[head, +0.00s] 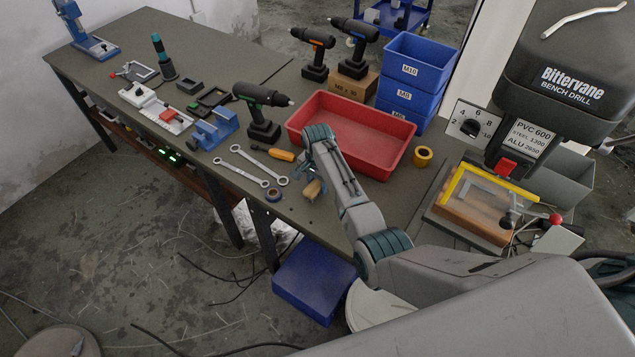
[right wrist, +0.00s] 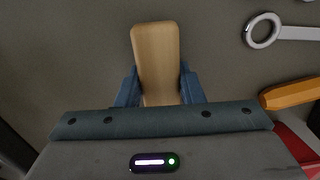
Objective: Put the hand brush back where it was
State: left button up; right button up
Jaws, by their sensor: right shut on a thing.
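The hand brush (head: 313,190) shows as a small light-wood piece at the front edge of the workbench, in my right gripper (head: 307,174). In the right wrist view its pale wooden body (right wrist: 156,50) stands out between the two blue fingers of the right gripper (right wrist: 160,88), which are shut on it. Any bristles are hidden. I cannot tell whether the brush touches the bench top. My left gripper is not in view.
Left of the brush lie two wrenches (head: 241,174), a tape roll (head: 273,194) and an orange-handled screwdriver (head: 282,154). A red tray (head: 385,163) lies behind my right arm. A yellow roll (head: 423,157) and the bench drill (head: 560,80) stand to the right.

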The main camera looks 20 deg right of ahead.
aim_at(317, 182)
jog(key=o, duration=1)
jog(key=shift+c, duration=0.2)
notch_tip(317, 182, up, 12)
jog(key=b, duration=0.1)
jog(key=shift+b, duration=0.4)
